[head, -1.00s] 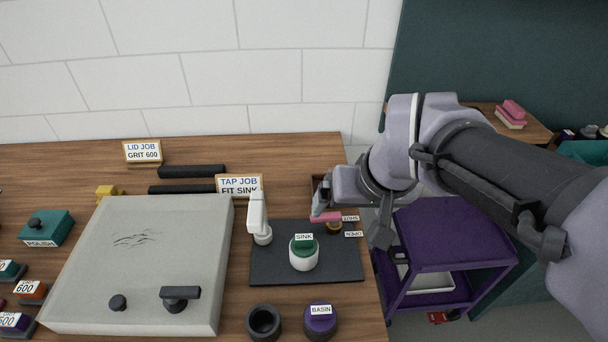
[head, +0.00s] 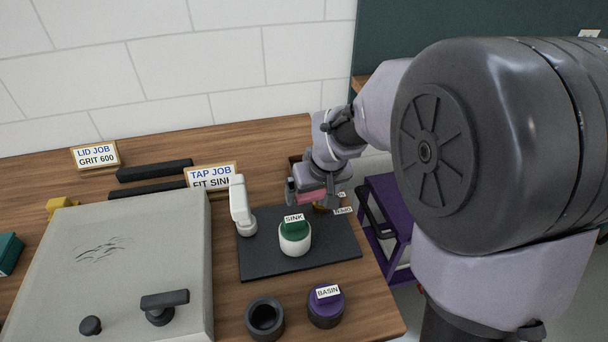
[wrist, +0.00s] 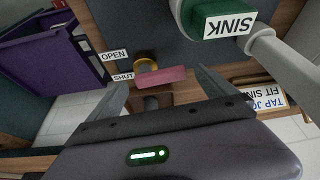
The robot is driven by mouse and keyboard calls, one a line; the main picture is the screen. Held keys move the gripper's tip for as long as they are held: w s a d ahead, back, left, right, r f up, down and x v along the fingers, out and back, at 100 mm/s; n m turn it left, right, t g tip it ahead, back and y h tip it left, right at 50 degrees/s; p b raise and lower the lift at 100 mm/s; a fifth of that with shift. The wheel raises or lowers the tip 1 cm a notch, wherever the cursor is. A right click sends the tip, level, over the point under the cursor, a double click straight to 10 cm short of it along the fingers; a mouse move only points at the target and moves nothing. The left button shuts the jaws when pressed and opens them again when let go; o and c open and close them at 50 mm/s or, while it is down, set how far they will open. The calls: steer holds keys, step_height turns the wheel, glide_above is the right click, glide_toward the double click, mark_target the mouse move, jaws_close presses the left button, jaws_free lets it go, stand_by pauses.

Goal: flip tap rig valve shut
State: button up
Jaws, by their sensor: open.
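The tap rig is a dark board (head: 262,259) with a white tap (head: 240,205) and a green-topped white SINK cartridge (head: 295,238). Its valve has a brass base (wrist: 145,61) and a pink lever (wrist: 162,77). In the wrist view the lever's left end is beside the SHUT label (wrist: 122,77); the OPEN label (wrist: 114,55) lies above that. My gripper (wrist: 160,80) is open, its fingers on either side of the lever, with visible gaps. In the head view my gripper (head: 308,190) partly hides the lever (head: 311,197) and the base.
The white tap and SINK cartridge stand close left of my gripper in the head view. A BASIN cartridge (head: 326,307) and dark cup (head: 265,318) stand in front of the board. A grey lid panel (head: 110,265) lies left. A purple cart (head: 385,225) stands beyond the right table edge.

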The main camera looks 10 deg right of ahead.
steer(key=shift+w+f, duration=0.1)
steer(key=shift+f, duration=0.1)
steer(key=shift+c, duration=0.3)
steer(key=c, duration=1.3)
steer(key=shift+w+a+m, duration=0.1)
steer(key=shift+m, duration=0.5)
steer(key=o, duration=1.4)
steer(key=shift+c, duration=0.2)
